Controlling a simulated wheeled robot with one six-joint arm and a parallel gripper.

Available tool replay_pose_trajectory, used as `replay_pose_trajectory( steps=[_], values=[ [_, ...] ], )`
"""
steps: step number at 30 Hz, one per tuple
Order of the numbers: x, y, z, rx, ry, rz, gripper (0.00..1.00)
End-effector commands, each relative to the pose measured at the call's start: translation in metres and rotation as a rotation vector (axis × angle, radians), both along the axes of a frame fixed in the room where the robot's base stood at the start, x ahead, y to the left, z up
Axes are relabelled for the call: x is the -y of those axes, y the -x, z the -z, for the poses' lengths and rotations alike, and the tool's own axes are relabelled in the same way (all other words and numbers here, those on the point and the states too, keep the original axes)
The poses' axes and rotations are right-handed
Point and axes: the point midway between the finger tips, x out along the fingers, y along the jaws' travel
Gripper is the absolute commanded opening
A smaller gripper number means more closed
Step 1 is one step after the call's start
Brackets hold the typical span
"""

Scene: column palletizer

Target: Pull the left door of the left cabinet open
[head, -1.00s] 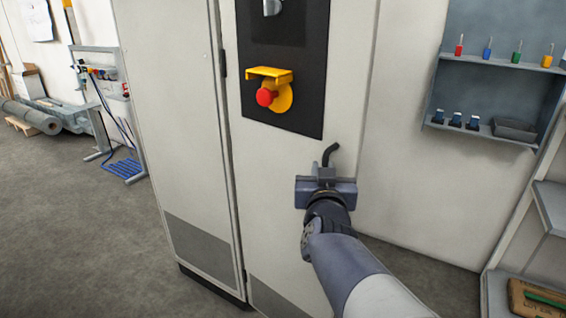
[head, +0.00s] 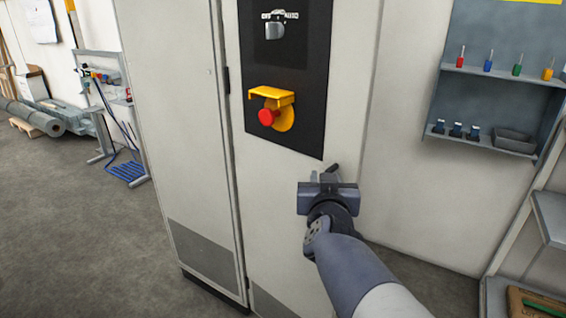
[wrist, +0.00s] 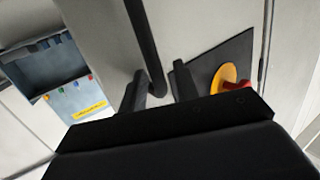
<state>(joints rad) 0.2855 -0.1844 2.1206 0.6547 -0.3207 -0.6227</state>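The pale grey cabinet stands at the centre of the head view. Its door panel (head: 285,215) carries a black plate and a dark handle (head: 335,169) near its right edge. My gripper (head: 327,181) is in front of that handle and hides most of it. In the wrist view the handle (wrist: 148,45) is a long black bar. Its end lies between my two spread fingers (wrist: 160,85), with a gap visible on each side. My gripper is open and not closed on the bar. The door looks shut.
A red emergency stop knob (head: 267,117) under a yellow guard (head: 271,96) juts from the black plate (head: 310,120), above left of my gripper. A wall shelf (head: 485,140) with small tools is at right. Open floor (head: 90,230) lies at left.

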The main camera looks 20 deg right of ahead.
Motion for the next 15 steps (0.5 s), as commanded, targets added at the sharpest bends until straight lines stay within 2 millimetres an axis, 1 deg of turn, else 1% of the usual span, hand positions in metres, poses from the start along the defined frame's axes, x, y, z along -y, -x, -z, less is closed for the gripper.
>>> replay_pose_trajectory(
  steps=[1, 6, 15],
  values=[
    [0.0044, -0.0069, -0.0682, 0.114, 0.055, 0.012, 0.3],
    [0.0042, -0.0072, -0.0772, 0.112, 0.056, 0.011, 0.3],
    [0.0044, -0.007, -0.078, 0.112, 0.056, 0.011, 0.3]
  ],
)
